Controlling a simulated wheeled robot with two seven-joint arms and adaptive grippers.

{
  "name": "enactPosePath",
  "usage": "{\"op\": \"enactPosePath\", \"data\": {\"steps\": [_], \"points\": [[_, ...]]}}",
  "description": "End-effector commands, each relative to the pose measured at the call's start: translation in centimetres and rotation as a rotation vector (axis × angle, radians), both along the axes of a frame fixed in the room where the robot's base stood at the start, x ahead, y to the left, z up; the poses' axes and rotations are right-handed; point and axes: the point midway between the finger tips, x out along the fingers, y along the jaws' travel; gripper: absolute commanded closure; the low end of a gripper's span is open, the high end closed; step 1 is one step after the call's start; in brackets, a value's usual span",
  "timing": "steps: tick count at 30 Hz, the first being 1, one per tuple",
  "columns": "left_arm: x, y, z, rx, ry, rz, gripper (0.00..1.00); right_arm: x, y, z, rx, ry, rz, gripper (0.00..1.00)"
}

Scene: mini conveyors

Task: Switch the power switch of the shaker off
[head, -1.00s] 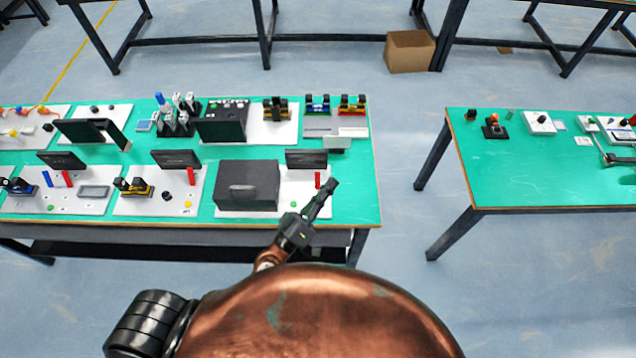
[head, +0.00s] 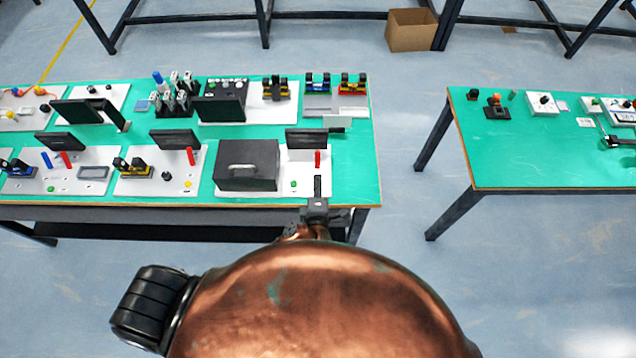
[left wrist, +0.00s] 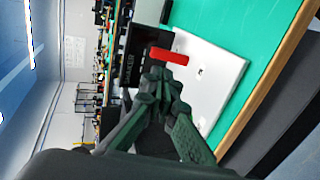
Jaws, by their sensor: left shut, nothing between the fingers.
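The shaker station is a white plate (head: 322,182) near the table's front right corner, with a dark box and a black sign (head: 306,139). In the left wrist view the sign (left wrist: 131,58) reads SHAKER. A red switch lever (head: 317,159) stands in front of the sign; it shows large in the left wrist view (left wrist: 170,56). My left gripper (head: 317,180) is shut and empty, just in front of the red lever. In the left wrist view its fingertips (left wrist: 160,78) appear close to the lever; contact cannot be told. My right gripper is out of view.
The dark box (head: 247,165) with a handle stands left of the lever. A green button (head: 294,184) is on the plate near my fingers. Other stations crowd the green table (head: 352,185) to the left and behind. A second table (head: 540,170) stands right, beyond a floor gap.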

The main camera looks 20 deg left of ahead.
Motion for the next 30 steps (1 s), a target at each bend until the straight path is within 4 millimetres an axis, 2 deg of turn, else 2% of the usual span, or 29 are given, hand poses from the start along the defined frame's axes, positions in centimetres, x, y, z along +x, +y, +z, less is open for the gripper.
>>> {"op": "enactPosePath", "data": {"steps": [6, 13, 19, 30], "points": [[4.3, 1.2, -1.6, 0.001, -0.002, 0.001, 1.0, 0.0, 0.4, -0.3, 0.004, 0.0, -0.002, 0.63], [7.5, 2.2, -2.8, 0.001, -0.002, 0.0, 1.0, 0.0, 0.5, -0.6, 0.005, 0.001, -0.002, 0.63], [8.8, 2.6, -3.2, -0.001, -0.001, 0.0, 1.0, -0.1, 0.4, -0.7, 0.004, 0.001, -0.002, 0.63], [8.9, 2.7, -3.3, 0.0, -0.001, 0.001, 1.0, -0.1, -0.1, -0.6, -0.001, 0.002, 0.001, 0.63]]}}
